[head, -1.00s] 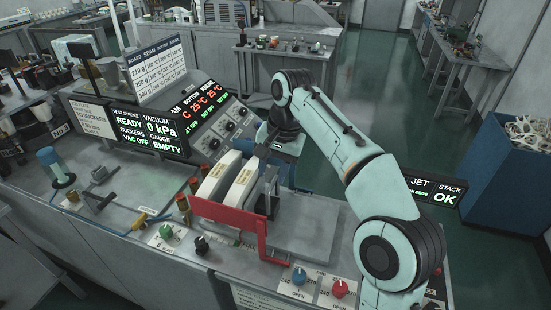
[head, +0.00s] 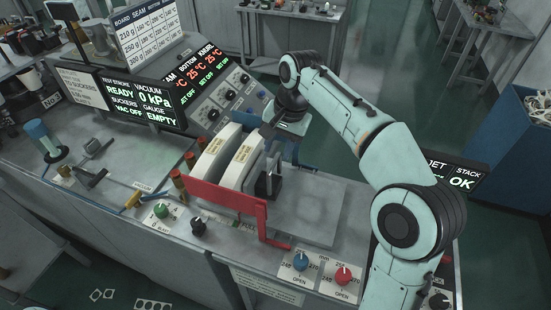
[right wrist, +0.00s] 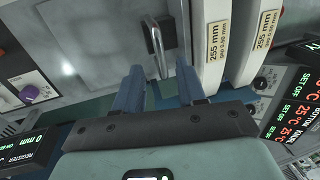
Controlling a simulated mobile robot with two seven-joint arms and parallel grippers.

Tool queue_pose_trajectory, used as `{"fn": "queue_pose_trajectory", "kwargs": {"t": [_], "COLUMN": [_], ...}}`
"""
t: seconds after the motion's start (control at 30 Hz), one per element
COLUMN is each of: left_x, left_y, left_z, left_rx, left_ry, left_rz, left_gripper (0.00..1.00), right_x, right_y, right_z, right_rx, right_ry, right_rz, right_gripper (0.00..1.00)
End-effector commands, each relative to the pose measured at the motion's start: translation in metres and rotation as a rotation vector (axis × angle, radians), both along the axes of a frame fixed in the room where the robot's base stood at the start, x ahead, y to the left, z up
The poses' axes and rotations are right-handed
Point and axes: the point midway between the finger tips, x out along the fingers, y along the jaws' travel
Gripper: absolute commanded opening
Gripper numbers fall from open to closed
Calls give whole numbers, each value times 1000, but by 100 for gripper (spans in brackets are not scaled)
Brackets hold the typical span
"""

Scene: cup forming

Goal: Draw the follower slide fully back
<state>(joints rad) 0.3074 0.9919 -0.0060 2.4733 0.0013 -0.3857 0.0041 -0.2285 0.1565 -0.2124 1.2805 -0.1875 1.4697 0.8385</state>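The two white curved plates (head: 240,160), marked 255 mm in the right wrist view (right wrist: 217,45), stand upright behind a red bracket (head: 225,205). Beside them is a dark block with a grey upright (head: 268,184), which may be the follower slide; I cannot tell for sure. In the right wrist view a metal bar handle (right wrist: 156,48) stands beyond and between the blue fingertips. My right gripper (right wrist: 157,80) is open and empty, pointing at the handle; contact is not visible. In the head view its fingers (head: 269,140) are partly hidden near the plates. My left gripper is out of view.
A bare grey plate (head: 315,210) lies right of the dark block. Blue (head: 300,261) and red (head: 343,275) knobs sit on the front edge. Display panels (head: 140,102) stand behind to the left. A blue bin (head: 510,165) stands at the right.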

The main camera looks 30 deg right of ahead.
Motion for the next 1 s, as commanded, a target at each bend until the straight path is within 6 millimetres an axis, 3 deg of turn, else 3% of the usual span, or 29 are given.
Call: {"fn": "queue_pose_trajectory", "kwargs": {"t": [0.03,0.23,0.63,0.67,0.77,0.8,1.0], "left_x": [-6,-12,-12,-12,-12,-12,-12], "left_y": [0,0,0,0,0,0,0], "left_z": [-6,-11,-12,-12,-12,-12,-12], "left_rx": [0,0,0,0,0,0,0], "left_ry": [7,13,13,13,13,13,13], "left_rz": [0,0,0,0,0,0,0], "left_gripper": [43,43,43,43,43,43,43], "right_x": [0,5,7,7,7,7,6], "right_y": [1,5,6,6,6,6,5], "right_z": [-14,-37,-43,-43,-43,-43,-43], "right_rx": [0,1,1,1,1,1,1], "right_ry": [6,2,-2,-2,-2,-2,-2], "right_rz": [0,-1,0,0,0,0,0], "right_gripper": [40,40,40,37,4,0,0]}}
